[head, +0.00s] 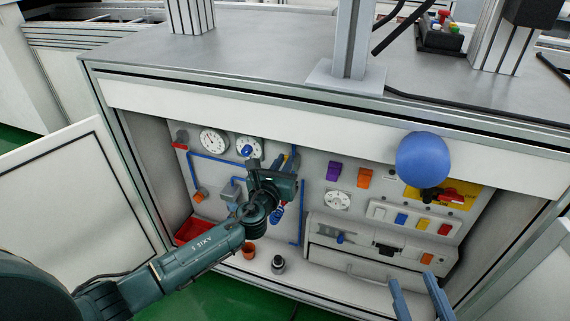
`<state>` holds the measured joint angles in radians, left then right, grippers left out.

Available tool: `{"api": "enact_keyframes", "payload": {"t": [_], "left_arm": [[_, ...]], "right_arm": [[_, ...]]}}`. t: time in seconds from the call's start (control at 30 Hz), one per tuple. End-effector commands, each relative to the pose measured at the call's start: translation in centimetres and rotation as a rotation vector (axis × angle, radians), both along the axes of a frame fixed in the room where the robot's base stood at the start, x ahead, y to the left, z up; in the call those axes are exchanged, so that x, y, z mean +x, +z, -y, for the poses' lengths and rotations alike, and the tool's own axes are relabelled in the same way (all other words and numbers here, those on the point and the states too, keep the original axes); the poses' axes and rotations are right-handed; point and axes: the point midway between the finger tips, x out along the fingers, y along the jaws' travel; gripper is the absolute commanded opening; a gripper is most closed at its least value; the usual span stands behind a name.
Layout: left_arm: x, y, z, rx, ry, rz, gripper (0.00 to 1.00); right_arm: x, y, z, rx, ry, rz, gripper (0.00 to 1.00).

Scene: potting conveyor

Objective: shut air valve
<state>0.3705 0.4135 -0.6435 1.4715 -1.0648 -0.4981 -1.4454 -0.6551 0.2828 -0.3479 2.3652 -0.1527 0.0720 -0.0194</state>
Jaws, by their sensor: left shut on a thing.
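My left gripper (287,168) reaches into the open cabinet and is shut at the back panel, where blue air pipe (215,158) runs in from the left and more pipe (302,212) drops on the right. It covers most of what it holds, which appears to be the air valve on this line; the lever's angle cannot be made out. Two dial gauges, the left one (214,141) and the right one (249,148), sit above and left of the gripper. My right gripper (419,297) is open and empty at the bottom edge, in front of the cabinet.
A red handle (180,138) is at the panel's left. A large blue ball (423,159) is in front of a yellow plate with a red switch (450,194). An orange pot (248,251) and a grey cylinder (278,264) stand on the cabinet floor. An open door (75,205) is at left.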

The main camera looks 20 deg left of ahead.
Motion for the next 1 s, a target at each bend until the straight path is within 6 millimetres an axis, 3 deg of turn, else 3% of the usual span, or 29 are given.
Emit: {"api": "enact_keyframes", "payload": {"t": [1.0], "left_arm": [[0.1, -2.5, -3.6, -0.922, 0.002, -0.033, 0.00]], "right_arm": [[0.2, -0.3, -0.6, 0.100, 0.038, 0.005, 0.36]]}}
